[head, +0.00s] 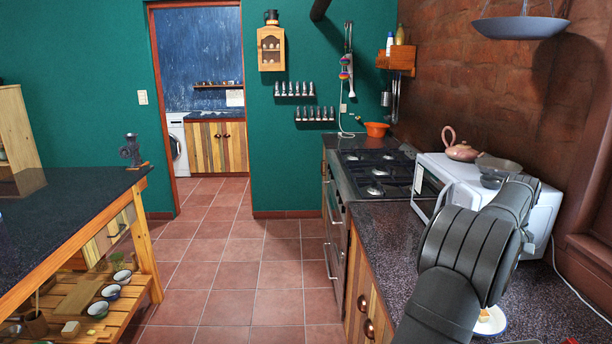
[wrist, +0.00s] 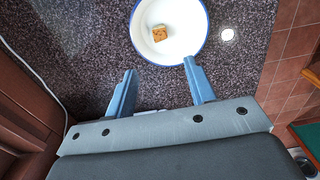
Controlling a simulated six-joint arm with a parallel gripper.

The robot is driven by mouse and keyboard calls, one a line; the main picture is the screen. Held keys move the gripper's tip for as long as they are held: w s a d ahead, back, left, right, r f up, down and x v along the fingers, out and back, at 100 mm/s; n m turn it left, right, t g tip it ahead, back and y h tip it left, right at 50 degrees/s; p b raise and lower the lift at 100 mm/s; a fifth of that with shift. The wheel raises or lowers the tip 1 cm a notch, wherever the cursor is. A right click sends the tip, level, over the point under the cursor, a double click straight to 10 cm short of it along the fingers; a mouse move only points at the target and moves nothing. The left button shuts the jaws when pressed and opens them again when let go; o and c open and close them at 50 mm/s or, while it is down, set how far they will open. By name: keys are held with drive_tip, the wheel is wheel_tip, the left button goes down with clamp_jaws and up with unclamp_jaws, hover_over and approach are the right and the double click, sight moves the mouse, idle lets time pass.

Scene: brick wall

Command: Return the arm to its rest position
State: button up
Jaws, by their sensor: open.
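My gripper (wrist: 160,67) shows in the wrist view with its two blue fingers spread apart and nothing between them. It is above the dark speckled countertop (wrist: 75,35). Just beyond the fingertips in the picture is a white dish (wrist: 185,40) with a blue rim, holding a small brown square piece of food (wrist: 159,33). In the head view my dark arm reaches over the right counter and its fingers do not show. Part of a white dish (head: 497,322) shows beside the arm.
A white microwave (head: 455,180) stands behind my arm, with a pink teapot (head: 462,151) and bowls on top. A gas stove (head: 376,172) is farther along the counter. A grey hanging pan (head: 520,28) is above. The tiled floor (head: 240,270) is open at left.

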wheel_tip(320, 180, down, 11)
drive_tip(key=shift+f, duration=0.15)
drive_tip(key=shift+r, duration=0.6)
